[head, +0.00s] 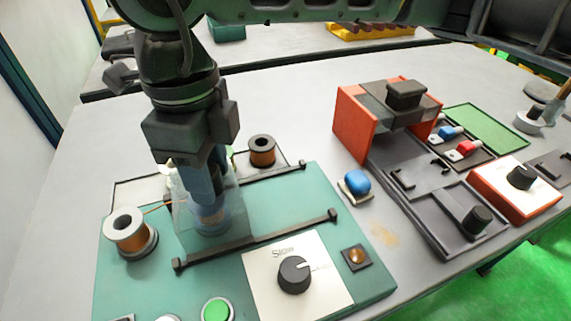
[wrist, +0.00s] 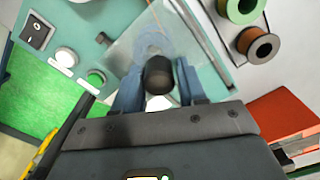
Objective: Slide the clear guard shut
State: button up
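The clear guard (head: 182,228) is a see-through box on the left part of the green machine, between two dark rails, the front rail (head: 255,240) and the back rail (head: 275,173). A bluish round shape shows through it. My gripper (head: 207,195) points down at the guard, its blue fingers overlapping it in the head view. In the wrist view the fingers stand on both sides of a dark rounded knob (wrist: 159,76) and appear to touch it. The guard's clear panel (wrist: 125,47) lies just beyond. The knob is hidden in the head view.
Copper wire spools (head: 130,235) and (head: 262,151) stand left of and behind the guard. A dial panel (head: 320,285), a green button (head: 217,311) and an amber lamp (head: 355,257) are in front. An orange-sided fixture (head: 355,125) stands to the right. The machine top right of the guard is clear.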

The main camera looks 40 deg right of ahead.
jog(key=shift+o, duration=1.4)
jog(key=shift+r, duration=0.1)
jog(key=shift+r+p, duration=0.8)
jog(key=shift+r, duration=2.15)
